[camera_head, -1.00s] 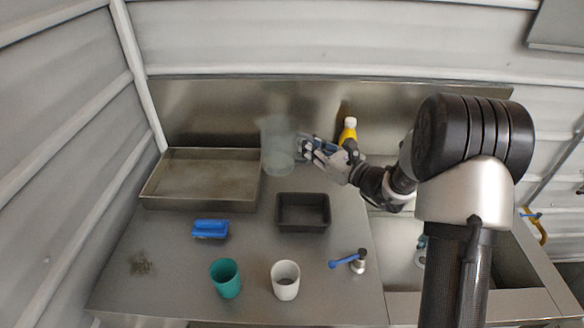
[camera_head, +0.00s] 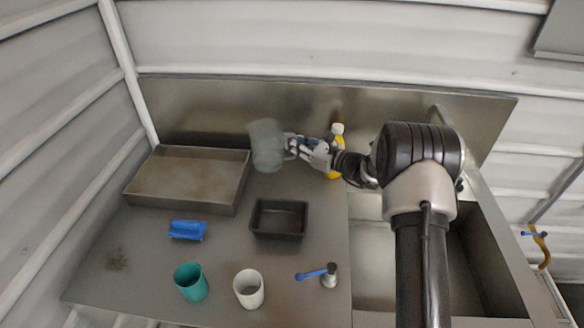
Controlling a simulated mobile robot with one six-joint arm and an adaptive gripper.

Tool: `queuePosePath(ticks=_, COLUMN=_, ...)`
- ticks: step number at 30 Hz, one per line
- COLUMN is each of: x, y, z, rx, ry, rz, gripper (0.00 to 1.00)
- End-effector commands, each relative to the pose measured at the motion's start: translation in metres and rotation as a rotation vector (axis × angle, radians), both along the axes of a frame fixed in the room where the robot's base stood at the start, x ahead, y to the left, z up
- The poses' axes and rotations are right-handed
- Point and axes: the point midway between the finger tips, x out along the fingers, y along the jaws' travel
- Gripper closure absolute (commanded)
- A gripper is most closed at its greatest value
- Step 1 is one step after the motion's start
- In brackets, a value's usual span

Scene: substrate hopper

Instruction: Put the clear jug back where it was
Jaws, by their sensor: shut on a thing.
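The clear jug (camera_head: 266,146) is at the back of the steel counter, just right of the large metal tray. It looks tilted, and its base appears to be off the counter or close to it; I cannot tell which. My gripper (camera_head: 291,145) reaches in from the right and is shut on the jug at its right side, where the handle would be. The fingers hide that part of the jug.
A large metal tray (camera_head: 138,199) lies left. A yellow bottle (camera_head: 336,131) stands behind my wrist. A dark bin (camera_head: 278,234), blue brush (camera_head: 186,229), teal cup (camera_head: 191,282), white cup (camera_head: 248,289) and blue-handled tool (camera_head: 328,275) stand forward. The sink (camera_head: 375,245) is right.

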Motion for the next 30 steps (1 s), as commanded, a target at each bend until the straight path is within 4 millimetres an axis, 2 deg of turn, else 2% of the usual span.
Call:
queuePosePath(ticks=1, x=0.000, y=0.000, z=-0.013, rx=0.002, ry=-0.001, rz=0.000, gripper=1.00)
queuePosePath(ticks=3, x=0.000, y=0.000, z=-0.024, rx=0.003, ry=-0.001, rz=0.000, gripper=1.00)
queuePosePath(ticks=11, x=0.000, y=0.000, z=-0.042, rx=0.002, ry=-0.003, rz=0.000, gripper=1.00)
queuePosePath(ticks=19, x=0.000, y=0.000, z=-0.079, rx=0.001, ry=-0.002, rz=0.000, gripper=1.00)
queuePosePath(ticks=30, x=0.000, y=0.000, z=-0.082, rx=0.001, ry=-0.003, rz=0.000, gripper=1.00)
